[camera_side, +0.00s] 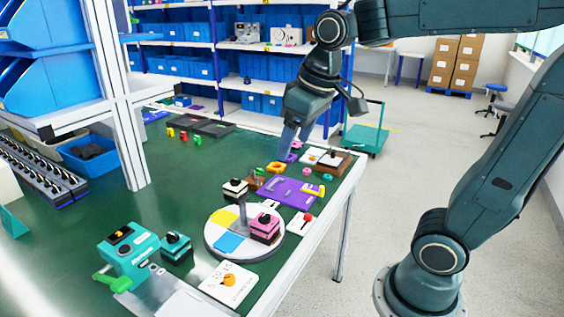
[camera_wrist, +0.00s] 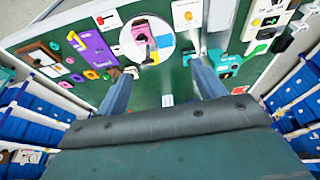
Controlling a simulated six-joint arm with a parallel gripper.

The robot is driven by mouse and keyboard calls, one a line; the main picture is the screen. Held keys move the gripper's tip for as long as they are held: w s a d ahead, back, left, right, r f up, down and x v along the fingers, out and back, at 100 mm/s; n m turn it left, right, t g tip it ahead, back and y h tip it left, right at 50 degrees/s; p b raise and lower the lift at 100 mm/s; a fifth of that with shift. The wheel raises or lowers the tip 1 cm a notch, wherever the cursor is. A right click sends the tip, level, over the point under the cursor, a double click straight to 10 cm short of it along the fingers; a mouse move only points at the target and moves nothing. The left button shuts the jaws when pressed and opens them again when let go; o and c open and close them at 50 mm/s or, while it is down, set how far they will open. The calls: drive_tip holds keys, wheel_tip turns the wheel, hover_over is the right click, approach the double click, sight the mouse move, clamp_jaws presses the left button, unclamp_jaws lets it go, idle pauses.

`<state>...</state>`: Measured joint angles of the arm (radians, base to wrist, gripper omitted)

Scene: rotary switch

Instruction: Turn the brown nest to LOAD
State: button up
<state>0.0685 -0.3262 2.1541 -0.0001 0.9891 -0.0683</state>
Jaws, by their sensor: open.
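A smaller brown piece (camera_side: 254,183) stands beside the round turntable (camera_side: 212,240). The turntable carries blue and yellow pads and a pink block (camera_side: 264,229); it also shows in the wrist view (camera_wrist: 129,27). I cannot read a LOAD mark or tell which brown thing is the nest. My gripper (camera_side: 287,150) hangs above the table's far part, fingers wide apart (camera_wrist: 161,70), empty.
A purple plate (camera_side: 290,192) lies between the turntable and the brown block. A teal machine (camera_side: 130,250) and a card with an orange knob (camera_side: 229,281) are near the front. Several small coloured parts lie around. The table's middle left is mostly clear.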

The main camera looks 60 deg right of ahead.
drive_tip(key=w+d+f+g, duration=0.2)
drive_tip(key=w+d, duration=0.1)
drive_tip(key=w, duration=0.8)
drive_tip(key=g, duration=0.2)
hover_over(242, 196)
wheel_tip(242, 196, down, 9)
drive_tip(key=shift+r, duration=0.2)
drive_tip(key=shift+a+f, duration=0.1)
wheel_tip(242, 196, down, 14)
drive_tip(key=shift+r, duration=0.2)
drive_tip(key=c, duration=1.4)
